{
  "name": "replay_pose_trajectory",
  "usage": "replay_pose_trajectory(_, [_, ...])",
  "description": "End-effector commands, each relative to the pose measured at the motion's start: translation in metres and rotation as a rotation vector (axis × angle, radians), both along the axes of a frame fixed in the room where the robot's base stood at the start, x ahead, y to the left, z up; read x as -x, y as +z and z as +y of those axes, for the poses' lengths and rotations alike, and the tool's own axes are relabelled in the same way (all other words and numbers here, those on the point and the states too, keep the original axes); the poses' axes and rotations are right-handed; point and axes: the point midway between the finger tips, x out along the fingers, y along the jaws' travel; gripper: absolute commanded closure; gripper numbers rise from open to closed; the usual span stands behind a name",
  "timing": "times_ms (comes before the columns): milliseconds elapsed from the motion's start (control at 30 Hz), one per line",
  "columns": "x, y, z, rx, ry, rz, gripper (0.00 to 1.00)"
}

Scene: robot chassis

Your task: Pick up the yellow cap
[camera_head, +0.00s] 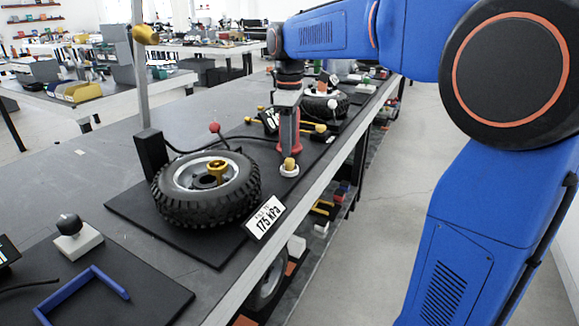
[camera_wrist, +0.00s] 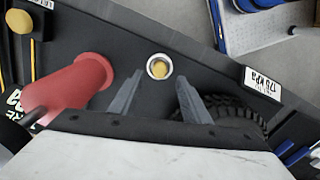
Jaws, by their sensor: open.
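The yellow cap (camera_head: 290,164) sits on a small round white base (camera_head: 289,171) at the edge of a black mat, to the right of the near tire. In the wrist view the cap (camera_wrist: 159,67) shows from above inside its white ring. My gripper (camera_wrist: 159,76) is open, with one grey finger on each side of the line to the cap. The cap lies just beyond the fingertips, and nothing is between them. In the head view my gripper (camera_head: 288,118) is pointing down above the cap, apart from it.
A red cylinder (camera_wrist: 78,88) stands close to the left finger. A black tire (camera_head: 207,188) with a pressure sign (camera_head: 264,217) lies at the right in the wrist view. The bench edge is near the cap. Open bench top lies at the left.

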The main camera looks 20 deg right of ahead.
Motion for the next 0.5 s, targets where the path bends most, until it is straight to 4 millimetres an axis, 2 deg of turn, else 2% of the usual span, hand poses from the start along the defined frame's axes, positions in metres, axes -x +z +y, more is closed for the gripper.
replay_pose_trajectory(300, [-0.001, -0.04, 0.0, 0.0, 0.0, 0.001, 0.57])
replay_pose_trajectory(500, [-0.001, -0.046, 0.0, 0.0, 0.0, 0.001, 0.57])
